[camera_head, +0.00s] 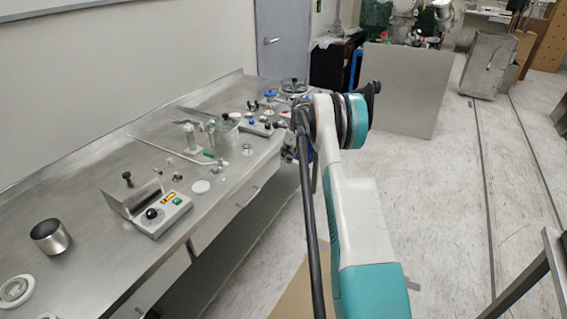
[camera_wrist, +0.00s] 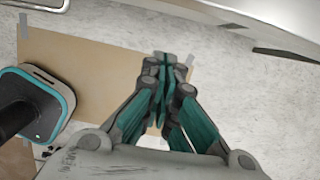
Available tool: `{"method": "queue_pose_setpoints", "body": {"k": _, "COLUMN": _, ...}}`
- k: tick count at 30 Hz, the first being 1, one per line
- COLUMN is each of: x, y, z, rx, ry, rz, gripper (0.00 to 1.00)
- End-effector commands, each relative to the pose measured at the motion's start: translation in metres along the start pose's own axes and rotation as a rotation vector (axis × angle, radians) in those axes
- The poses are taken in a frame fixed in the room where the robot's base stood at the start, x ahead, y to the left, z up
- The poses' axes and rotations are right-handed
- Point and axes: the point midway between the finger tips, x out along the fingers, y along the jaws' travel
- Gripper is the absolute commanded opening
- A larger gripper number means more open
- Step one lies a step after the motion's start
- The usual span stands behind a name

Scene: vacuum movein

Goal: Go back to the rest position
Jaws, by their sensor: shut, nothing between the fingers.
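My gripper (camera_wrist: 163,62) shows in the wrist view with its dark and teal fingers together, shut and empty. It hangs over the floor, in front of a tan board (camera_wrist: 90,70) lying on the pale floor. In the head view my white and teal arm reaches forward along the right side of the metal bench (camera_head: 105,255). The gripper's fingers are hidden behind the arm in that view.
The bench holds a control box (camera_head: 160,215), a metal cup (camera_head: 50,237), a white disc (camera_head: 200,187) and several small fittings. A grey panel (camera_head: 405,90) stands beyond my arm. A dark metal frame (camera_head: 525,275) is at lower right. Floor (camera_head: 450,190) between is clear.

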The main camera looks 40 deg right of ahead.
Motion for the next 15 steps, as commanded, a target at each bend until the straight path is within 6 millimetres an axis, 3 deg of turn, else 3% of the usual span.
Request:
{"method": "queue_pose_setpoints", "body": {"k": 6, "x": -0.026, "y": 0.000, "z": 0.000, "rx": 0.000, "ry": 0.000, "rz": 0.000, "gripper": 0.00}}
{"method": "queue_pose_setpoints", "body": {"k": 15, "x": -0.030, "y": 0.001, "z": 0.000, "rx": -0.001, "ry": 0.000, "rz": 0.000, "gripper": 0.00}}
